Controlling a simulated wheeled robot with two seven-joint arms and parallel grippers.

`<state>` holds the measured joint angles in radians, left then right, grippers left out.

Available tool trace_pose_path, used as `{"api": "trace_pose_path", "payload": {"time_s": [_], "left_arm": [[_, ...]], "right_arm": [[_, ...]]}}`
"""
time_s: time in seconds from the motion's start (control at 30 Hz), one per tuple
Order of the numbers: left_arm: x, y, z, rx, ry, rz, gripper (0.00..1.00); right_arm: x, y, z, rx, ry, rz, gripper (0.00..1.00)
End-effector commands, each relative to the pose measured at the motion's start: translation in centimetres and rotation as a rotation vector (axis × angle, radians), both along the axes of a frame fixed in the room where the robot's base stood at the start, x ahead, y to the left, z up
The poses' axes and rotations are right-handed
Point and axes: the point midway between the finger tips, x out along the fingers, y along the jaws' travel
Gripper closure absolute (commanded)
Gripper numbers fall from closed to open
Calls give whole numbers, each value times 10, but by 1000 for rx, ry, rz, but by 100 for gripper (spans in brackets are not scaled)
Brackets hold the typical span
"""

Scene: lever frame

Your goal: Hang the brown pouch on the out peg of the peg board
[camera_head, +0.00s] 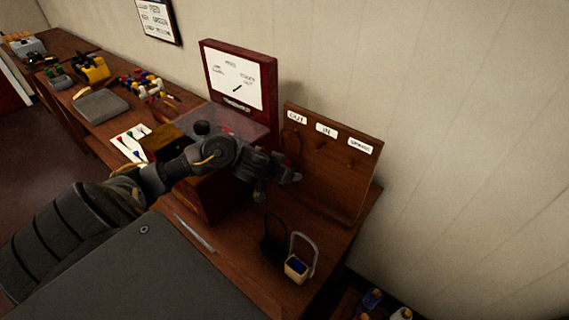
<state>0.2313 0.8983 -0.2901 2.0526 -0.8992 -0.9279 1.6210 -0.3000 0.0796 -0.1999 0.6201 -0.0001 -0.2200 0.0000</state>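The peg board (335,180) is a brown wooden panel leaning at the wall, with three white labels. Its OUT label (297,117) is at the left, with IN and a third label to the right. A thin dark loop (291,139) shows just under the OUT label, around where its peg would be; I cannot tell whether it is the brown pouch's strap. My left gripper (288,178) is in front of the board's left part, below that loop. Its fingers are small and dark, and their opening is unclear. No brown pouch body is clearly visible. My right gripper is out of view.
A cream pouch (296,268) with a grey handle and blue contents stands on the bench, beside a dark loop-shaped item or shadow (270,240). A red box (240,85) with a raised lid is left of the board. Tools lie further left. The bench's right edge is close.

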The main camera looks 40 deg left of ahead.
Motion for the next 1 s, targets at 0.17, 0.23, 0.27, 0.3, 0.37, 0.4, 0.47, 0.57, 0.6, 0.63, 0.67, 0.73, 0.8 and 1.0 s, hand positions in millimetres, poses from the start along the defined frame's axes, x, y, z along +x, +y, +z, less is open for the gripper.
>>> {"api": "trace_pose_path", "payload": {"time_s": [0.17,0.23,0.27,0.3,0.37,0.4,0.47,0.57,0.6,0.63,0.67,0.73,0.8,1.0], "left_arm": [[0,0,1,0,-2,0,48],[0,0,1,0,-2,0,26],[0,0,1,0,-2,0,23],[0,0,1,0,-2,0,17],[0,0,1,0,-1,0,9],[0,0,1,0,-1,0,4],[0,0,1,0,-1,0,2],[0,0,0,0,-1,0,2],[0,0,0,0,0,0,2],[0,0,-1,1,2,-1,0],[-1,0,-1,1,2,-1,0],[0,0,-1,1,2,-1,0],[0,0,-1,1,1,-1,0],[0,0,0,0,1,0,0]], "right_arm": [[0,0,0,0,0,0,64],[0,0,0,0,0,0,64],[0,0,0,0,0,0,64],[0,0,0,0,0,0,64],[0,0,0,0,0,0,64],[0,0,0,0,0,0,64],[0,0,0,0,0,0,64],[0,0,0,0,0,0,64],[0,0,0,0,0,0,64],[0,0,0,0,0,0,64],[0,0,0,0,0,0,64],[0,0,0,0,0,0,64],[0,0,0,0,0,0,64],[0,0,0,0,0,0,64]]}}
